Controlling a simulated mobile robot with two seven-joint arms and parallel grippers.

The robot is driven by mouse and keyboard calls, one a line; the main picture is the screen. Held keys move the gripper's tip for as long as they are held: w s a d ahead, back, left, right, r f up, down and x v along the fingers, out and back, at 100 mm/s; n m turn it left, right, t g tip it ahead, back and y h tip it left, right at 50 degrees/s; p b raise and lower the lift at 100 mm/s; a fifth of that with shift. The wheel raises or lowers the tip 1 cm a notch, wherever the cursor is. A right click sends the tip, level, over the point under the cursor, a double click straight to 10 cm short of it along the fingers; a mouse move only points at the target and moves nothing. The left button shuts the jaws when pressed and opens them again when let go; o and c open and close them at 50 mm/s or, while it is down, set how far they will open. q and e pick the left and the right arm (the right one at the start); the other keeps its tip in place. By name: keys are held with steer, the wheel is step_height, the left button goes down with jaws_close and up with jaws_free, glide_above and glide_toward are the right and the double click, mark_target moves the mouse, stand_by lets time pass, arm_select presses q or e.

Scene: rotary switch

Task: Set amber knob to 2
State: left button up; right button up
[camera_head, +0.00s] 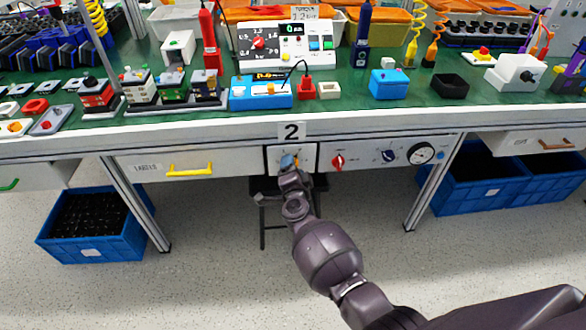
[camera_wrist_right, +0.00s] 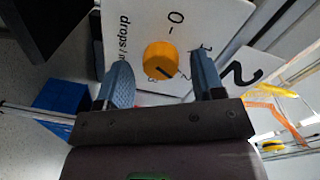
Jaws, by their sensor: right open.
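The amber knob (camera_wrist_right: 160,60) is a round knob with a dark pointer line, on a white plate (camera_wrist_right: 215,22) printed with small numbers and "drops/m…". In the right wrist view its pointer line slants to the lower right; the exact mark it meets is unclear. My right gripper (camera_wrist_right: 163,78) is open, with blue fingers on either side of the knob and gaps showing. In the head view my right gripper (camera_head: 288,161) is at the plate under the bench edge and mostly hides the knob. My left gripper is not in view.
A sign "2" (camera_head: 291,131) stands above the plate. A drawer with a yellow handle (camera_head: 190,169) is left. A dark stool (camera_head: 262,190) stands below.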

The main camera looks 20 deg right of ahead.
steer(key=shift+r, duration=0.1)
arm_select(q)
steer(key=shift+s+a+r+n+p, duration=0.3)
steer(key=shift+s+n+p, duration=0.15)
steer(key=shift+p, duration=0.9)
arm_select(e)
steer(key=v, duration=1)
steer(key=shift+s, duration=0.4)
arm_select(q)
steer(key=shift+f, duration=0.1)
